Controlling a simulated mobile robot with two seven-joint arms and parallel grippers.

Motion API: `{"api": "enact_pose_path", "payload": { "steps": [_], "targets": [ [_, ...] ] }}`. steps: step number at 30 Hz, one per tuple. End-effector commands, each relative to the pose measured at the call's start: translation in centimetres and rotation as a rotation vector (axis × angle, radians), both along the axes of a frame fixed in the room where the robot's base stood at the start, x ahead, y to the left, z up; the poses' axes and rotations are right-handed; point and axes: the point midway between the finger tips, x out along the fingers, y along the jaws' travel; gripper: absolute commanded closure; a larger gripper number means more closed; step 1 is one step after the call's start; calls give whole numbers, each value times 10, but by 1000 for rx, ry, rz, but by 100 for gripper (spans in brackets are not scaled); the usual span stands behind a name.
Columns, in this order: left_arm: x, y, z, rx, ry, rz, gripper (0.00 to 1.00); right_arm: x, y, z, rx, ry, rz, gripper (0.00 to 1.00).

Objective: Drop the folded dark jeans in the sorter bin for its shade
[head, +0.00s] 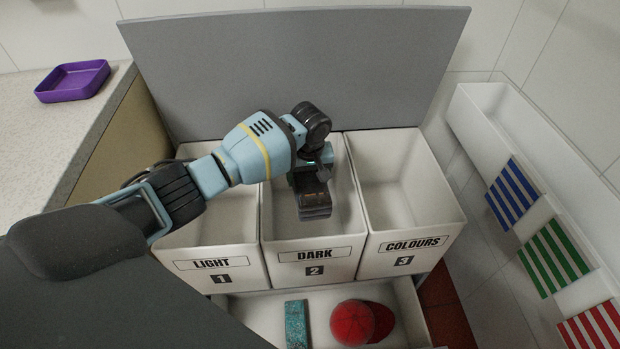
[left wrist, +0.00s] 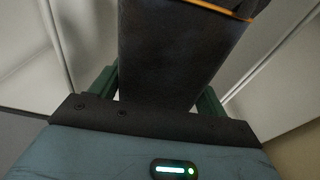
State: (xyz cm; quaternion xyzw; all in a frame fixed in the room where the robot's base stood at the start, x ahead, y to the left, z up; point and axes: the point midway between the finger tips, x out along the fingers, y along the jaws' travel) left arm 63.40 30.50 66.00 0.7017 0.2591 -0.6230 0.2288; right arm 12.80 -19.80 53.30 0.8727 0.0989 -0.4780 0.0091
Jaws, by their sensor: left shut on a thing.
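My left gripper (head: 311,184) is over the opening of the middle bin (head: 313,255), labelled DARK 2. It is shut on the folded dark jeans (head: 316,211), which hang below the fingers. How far they reach into the bin is hard to tell. In the left wrist view the jeans (left wrist: 170,55) show as a dark cloth slab with an orange stitch line, between the green fingers. The LIGHT 1 bin (head: 213,262) stands to the left and the COLOURS 3 bin (head: 411,248) to the right. My right gripper is not in view.
An open tray (head: 262,313) below the bins holds a teal item (head: 296,324) and a red cap (head: 354,323). A grey panel (head: 390,65) stands behind the bins. A purple tray (head: 72,82) sits on the left counter. Striped panels (head: 553,257) line the right side.

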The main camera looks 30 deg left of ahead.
Motion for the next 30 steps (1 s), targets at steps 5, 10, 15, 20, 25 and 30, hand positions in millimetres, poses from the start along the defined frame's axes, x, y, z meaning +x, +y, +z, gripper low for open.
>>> {"api": "enact_pose_path", "payload": {
  "steps": [5,10,15,20,25,30],
  "targets": [
    [1,0,-17,-1,-4,1,66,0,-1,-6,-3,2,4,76],
    [1,0,-34,0,-3,1,66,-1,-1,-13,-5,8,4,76],
    [1,0,-51,-1,-2,2,66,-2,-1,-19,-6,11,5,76],
    [1,0,-65,-1,-4,1,66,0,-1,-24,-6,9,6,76],
    [1,0,-77,-1,-4,1,66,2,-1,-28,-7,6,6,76],
    [1,0,-83,-1,-5,1,66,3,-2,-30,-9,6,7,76]
  ]
}}
